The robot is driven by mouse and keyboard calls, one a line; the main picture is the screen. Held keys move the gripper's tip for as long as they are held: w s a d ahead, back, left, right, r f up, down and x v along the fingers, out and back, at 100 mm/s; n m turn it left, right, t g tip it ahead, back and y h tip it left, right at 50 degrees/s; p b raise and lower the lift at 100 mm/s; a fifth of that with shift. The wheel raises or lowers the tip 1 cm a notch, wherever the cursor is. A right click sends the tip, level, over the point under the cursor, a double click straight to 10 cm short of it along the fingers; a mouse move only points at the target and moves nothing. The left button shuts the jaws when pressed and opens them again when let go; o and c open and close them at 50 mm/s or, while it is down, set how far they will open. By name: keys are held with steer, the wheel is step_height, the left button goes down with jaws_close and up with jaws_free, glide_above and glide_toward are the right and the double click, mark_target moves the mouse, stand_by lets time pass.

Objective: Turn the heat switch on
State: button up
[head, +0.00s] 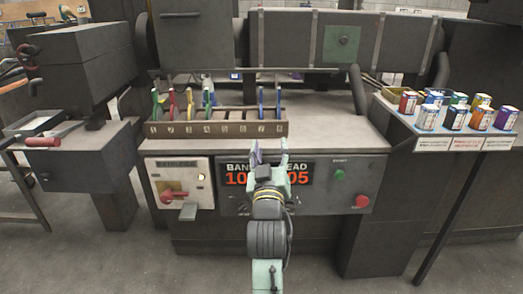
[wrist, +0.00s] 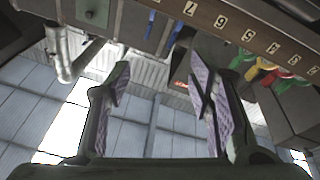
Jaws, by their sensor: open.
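A cream control panel (head: 180,169) on the machine's front, left of my gripper, carries a red rotary switch (head: 173,195) with a small lit lamp near its upper right. The panel's lettering is too small to read surely, so I cannot tell if this is the heat switch. My gripper (head: 268,148) is open and empty, pointing up in front of the machine, to the right of the cream panel. It partly covers a display with red digits (head: 300,178). In the wrist view my gripper's two fingers (wrist: 160,105) stand apart with nothing between them.
A numbered rack (head: 215,128) with several coloured tools sits on the ledge above; it also shows in the wrist view (wrist: 235,30). A green button (head: 339,175) and a red button (head: 361,201) are on the right. Several cans (head: 452,117) stand on a right shelf.

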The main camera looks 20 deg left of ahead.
steer(key=shift+s+a+r+y+b, duration=0.15)
steer(key=shift+s+a+r+y, duration=0.25)
steer(key=shift+r, duration=0.2)
steer(key=shift+s+a+r+y+b, duration=0.15)
steer(key=shift+s+a+r+y, duration=0.2)
steer(key=shift+a+r, duration=0.2)
